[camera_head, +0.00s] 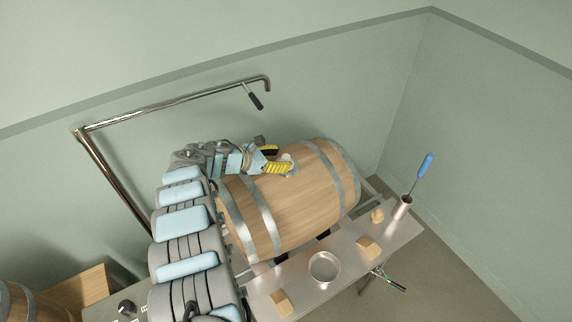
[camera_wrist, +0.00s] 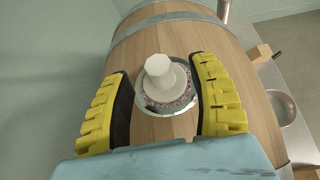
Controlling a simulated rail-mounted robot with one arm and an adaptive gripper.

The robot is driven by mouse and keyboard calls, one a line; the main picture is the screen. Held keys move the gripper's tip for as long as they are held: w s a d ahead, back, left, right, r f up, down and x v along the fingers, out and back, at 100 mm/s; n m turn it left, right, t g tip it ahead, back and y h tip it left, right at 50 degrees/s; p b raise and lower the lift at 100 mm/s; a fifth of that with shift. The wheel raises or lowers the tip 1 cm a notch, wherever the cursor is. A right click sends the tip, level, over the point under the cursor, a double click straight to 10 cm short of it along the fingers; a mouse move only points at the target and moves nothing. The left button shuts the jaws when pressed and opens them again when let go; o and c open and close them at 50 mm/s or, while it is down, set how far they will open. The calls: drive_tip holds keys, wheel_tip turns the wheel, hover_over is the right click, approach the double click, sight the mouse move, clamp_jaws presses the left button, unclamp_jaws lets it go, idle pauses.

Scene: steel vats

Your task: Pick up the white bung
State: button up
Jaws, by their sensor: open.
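The white bung (camera_wrist: 160,78) stands upright in a round metal-rimmed bung hole on top of the wooden barrel (camera_wrist: 150,38). It also shows small and pale in the head view (camera_head: 286,157), partly hidden by my gripper. A reddish speckled ring surrounds its lower part. My gripper (camera_wrist: 164,84) has yellow, dark-padded fingers. The fingers are open, one on each side of the bung, with a gap on both sides in the wrist view. In the head view my gripper (camera_head: 285,166) reaches in from the left over the barrel (camera_head: 300,205).
A steel bench (camera_head: 340,255) in front of the barrel holds a round metal bowl (camera_head: 324,267), wooden blocks (camera_head: 368,247) and a metal cup (camera_head: 402,206) with a blue-handled tool (camera_head: 425,166). A bent metal pipe (camera_head: 180,103) stands behind the arm. Walls close off the back and right.

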drive_tip(key=shift+b+x, duration=0.65)
drive_tip(key=shift+x, duration=0.55)
drive_tip(key=shift+w+d+f, duration=0.1)
drive_tip(key=shift+w+d, duration=0.05)
clamp_jaws()
